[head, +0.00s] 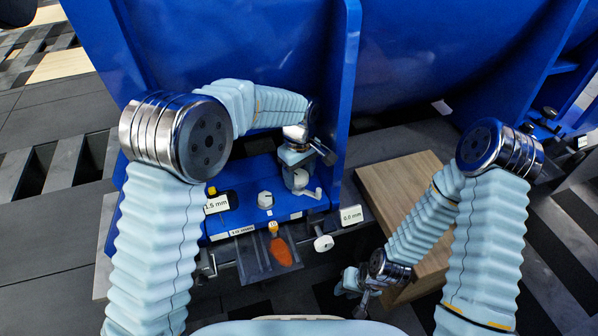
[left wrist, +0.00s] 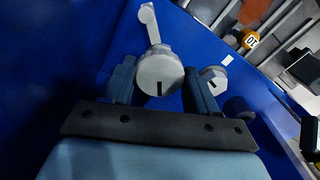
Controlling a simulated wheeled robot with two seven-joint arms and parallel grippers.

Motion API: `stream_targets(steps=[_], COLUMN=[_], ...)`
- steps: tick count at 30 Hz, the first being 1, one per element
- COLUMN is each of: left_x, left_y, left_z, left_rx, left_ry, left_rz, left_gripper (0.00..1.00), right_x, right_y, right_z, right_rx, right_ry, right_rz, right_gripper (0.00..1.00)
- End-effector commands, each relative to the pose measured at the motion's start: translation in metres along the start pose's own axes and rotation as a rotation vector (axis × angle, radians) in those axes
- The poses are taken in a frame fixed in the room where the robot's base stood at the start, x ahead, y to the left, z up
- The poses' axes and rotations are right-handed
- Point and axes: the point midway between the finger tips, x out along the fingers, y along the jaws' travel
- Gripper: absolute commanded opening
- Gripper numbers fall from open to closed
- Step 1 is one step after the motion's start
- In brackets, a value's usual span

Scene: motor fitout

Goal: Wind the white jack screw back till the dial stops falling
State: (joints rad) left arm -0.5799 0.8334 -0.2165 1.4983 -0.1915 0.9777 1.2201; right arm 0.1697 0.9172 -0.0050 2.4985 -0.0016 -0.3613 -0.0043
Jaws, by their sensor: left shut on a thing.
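My left gripper (head: 296,160) reaches down over the blue base beside the motor. It is shut on a white round screw head with a black mark, the white jack screw (left wrist: 158,72); one finger lies on each side. A dial plate (head: 216,203) at the left reads 1.5 mm. Another dial plate (head: 351,215) at the right reads 0.0 mm. My right gripper (head: 362,287) hangs low at the front, too small and dark to tell its opening.
A second white knob (head: 265,200) stands on the base left of the held one. Another white knob (head: 323,243) sits at the front edge. An orange piece (head: 281,252) lies in front of the base. A wooden board (head: 388,190) is at the right. The blue motor (head: 260,40) blocks the back.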

Motion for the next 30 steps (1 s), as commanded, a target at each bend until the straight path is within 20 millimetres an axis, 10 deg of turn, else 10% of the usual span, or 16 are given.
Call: stream_targets(steps=[20,21,25,30], left_x=[-0.0038,-0.0039,-0.0029,-0.0018], left_y=[0.0016,0.0016,0.0013,0.0009], left_z=[-0.0014,-0.0014,-0.001,-0.0006], left_rx=[-0.061,-0.06,-0.06,-0.059], left_ry=[0.004,0.004,0.003,0.002], left_rz=[0.007,0.007,0.005,0.003], left_gripper=[0.28,0.63,0.83,0.84], right_x=[-0.002,-0.002,-0.0019,-0.0017], right_y=[-0.0005,-0.0005,-0.0005,-0.0004], right_z=[-0.0002,-0.0002,-0.0002,-0.0002], right_rx=[0.0,0.0,0.0,0.0], right_ry=[0.001,0.001,0.001,0.001], right_rz=[0.0,0.0,0.0,0.0], right_gripper=[0.27,0.27,0.27,0.27])
